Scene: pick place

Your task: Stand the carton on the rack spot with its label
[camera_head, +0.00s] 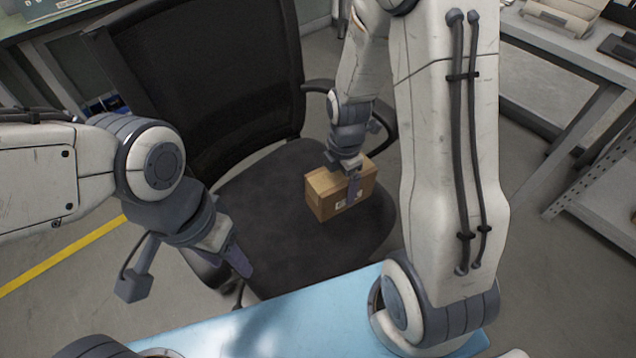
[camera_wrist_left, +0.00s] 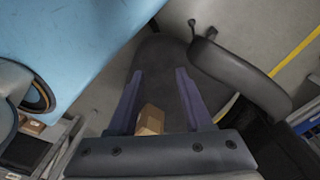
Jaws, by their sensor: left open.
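The carton (camera_head: 323,200) is a small brown box on the dark chair seat, with a small white mark on its near side. My right gripper (camera_head: 354,192) is at the carton, with one finger against its near face. The other finger is hidden, so I cannot tell if it grips. My left gripper (camera_head: 240,262) is open and empty, left of the carton and apart from it. In the left wrist view the fingers of my left gripper (camera_wrist_left: 159,72) are spread, and part of the carton (camera_wrist_left: 151,119) shows between them. I cannot make out a rack spot.
The office chair (camera_head: 262,218) has a tall mesh back and armrests, one close to my left gripper. A light blue surface (camera_head: 270,325) lies at the front. Grey benches (camera_head: 575,50) stand at the right. A yellow line (camera_head: 60,257) marks the floor.

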